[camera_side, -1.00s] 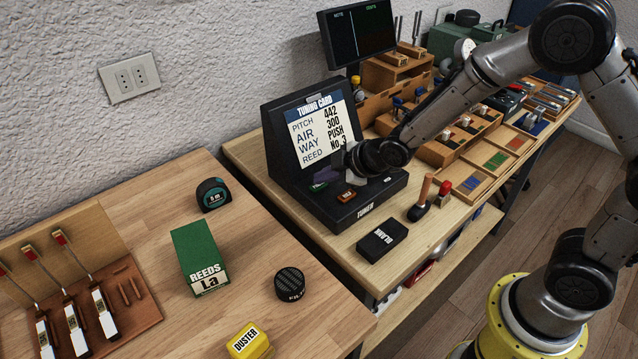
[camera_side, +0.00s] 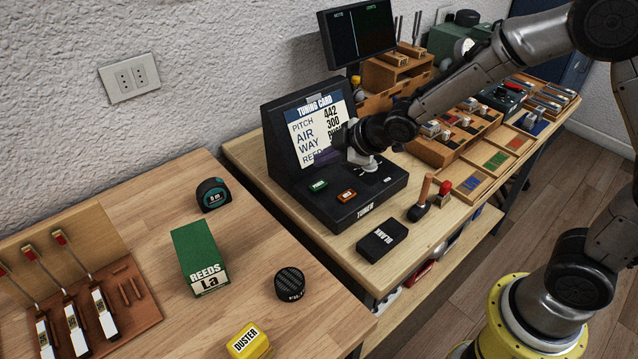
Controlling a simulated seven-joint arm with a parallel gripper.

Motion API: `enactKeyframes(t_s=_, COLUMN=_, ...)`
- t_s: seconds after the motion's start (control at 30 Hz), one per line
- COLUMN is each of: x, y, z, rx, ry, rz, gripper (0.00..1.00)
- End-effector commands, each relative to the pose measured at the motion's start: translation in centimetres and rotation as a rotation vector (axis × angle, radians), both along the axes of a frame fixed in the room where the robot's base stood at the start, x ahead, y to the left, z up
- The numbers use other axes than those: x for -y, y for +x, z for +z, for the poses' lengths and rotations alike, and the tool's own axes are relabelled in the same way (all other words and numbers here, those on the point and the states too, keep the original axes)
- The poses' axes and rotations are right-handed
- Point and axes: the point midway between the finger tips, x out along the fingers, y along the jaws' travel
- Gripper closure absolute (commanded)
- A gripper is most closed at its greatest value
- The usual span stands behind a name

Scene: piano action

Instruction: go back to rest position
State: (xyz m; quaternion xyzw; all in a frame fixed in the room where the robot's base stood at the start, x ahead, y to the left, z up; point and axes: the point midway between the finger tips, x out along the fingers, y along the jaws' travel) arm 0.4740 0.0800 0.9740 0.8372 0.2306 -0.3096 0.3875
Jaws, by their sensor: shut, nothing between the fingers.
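My gripper (camera_side: 328,157) is at the end of my arm, in front of the tuning card (camera_side: 310,128) and above the tuner (camera_side: 375,200). It hides the lower right part of the card. Its fingers look dark and together, with nothing held. The tuner is a black console with a green button (camera_side: 317,185) and an orange-red button (camera_side: 346,196) on its top, both now in clear view below my gripper. My gripper is apart from both buttons.
A black BLANK box (camera_side: 381,240), a dark-headed mallet (camera_side: 420,205) and a red-topped item (camera_side: 443,188) stand by the tuner. A dark monitor (camera_side: 358,30) rises behind. Wooden racks (camera_side: 455,135) fill the right. The near table holds a green REEDS box (camera_side: 199,258) and tape measure (camera_side: 213,195).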

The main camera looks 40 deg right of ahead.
Motion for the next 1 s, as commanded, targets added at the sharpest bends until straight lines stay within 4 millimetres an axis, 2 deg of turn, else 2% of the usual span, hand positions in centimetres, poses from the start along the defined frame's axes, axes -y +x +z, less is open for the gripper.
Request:
enactKeyframes(t_s=0.2, x=0.0, y=0.0, z=1.5, rx=0.001, ry=-0.001, rz=-0.002, gripper=1.0)
enactKeyframes(t_s=0.53, x=0.1, y=0.0, z=1.6, rx=0.001, ry=-0.002, rz=-0.003, gripper=1.0)
enactKeyframes(t_s=0.6, x=0.4, y=0.1, z=2.5, rx=0.018, ry=0.002, rz=-0.009, gripper=1.0)
enactKeyframes(t_s=0.67, x=0.7, y=0.4, z=4.1, rx=0.051, ry=0.006, rz=-0.016, gripper=1.0)
enactKeyframes(t_s=0.77, x=1.8, y=0.0, z=9.0, rx=0.14, ry=0.023, rz=-0.044, gripper=1.0)
enactKeyframes(t_s=0.8, x=2.5, y=-0.8, z=11.3, rx=0.171, ry=0.032, rz=-0.071, gripper=1.0)
enactKeyframes(t_s=0.87, x=4.0, y=-2.9, z=14.5, rx=0.196, ry=0.056, rz=-0.131, gripper=1.0)
enactKeyframes(t_s=0.9, x=5.0, y=-4.7, z=16.2, rx=0.2, ry=0.076, rz=-0.178, gripper=1.0)
enactKeyframes(t_s=0.97, x=6.4, y=-7.7, z=18.0, rx=0.192, ry=0.116, rz=-0.255, gripper=1.0)
enactKeyframes(t_s=1.0, x=7.2, y=-10.0, z=18.8, rx=0.177, ry=0.147, rz=-0.311, gripper=1.0)
